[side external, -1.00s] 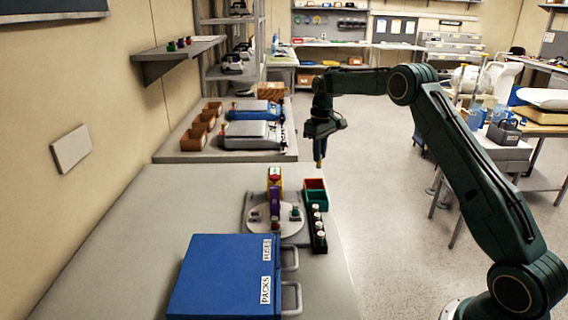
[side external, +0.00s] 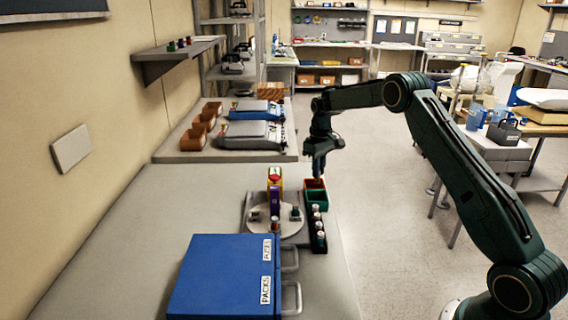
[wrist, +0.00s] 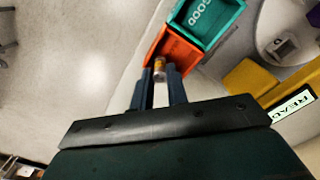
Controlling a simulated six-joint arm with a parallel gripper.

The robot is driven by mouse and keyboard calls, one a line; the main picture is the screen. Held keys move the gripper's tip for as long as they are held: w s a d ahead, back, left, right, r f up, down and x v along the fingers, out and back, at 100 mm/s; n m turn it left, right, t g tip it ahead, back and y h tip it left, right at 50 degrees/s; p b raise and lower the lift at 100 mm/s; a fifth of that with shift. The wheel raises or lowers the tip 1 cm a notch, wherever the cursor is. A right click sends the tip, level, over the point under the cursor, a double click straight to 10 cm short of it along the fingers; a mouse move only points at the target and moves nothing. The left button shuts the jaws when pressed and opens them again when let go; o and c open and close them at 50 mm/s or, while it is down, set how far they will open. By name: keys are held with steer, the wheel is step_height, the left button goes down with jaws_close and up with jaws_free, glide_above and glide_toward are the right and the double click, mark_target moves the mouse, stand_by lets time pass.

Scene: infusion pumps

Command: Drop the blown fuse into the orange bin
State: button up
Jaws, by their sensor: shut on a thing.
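My gripper (side external: 317,174) points down at the orange bin (side external: 312,184) in the side view. In the wrist view the gripper's two fingers (wrist: 160,80) are shut on the fuse (wrist: 159,66), a small cylinder with an amber body and a pale metal end. The fuse appears over the inside of the orange bin (wrist: 178,48); I cannot tell its exact height above the bin floor. The fuse is too small to make out in the side view.
A green bin (side external: 317,198) marked "GOOD" adjoins the orange one. A rack (side external: 311,229) of several small cylinders stands in front. A round grey plate (side external: 265,229) with a yellow and purple unit (side external: 275,196) is to the left. A blue case (side external: 222,278) sits nearer.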

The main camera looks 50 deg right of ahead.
steer(key=o, duration=0.8)
steer(key=shift+o, duration=0.2)
step_height(320, 180, up, 14)
steer(key=shift+f, duration=0.15)
stand_by(0.4)
stand_by(0.3)
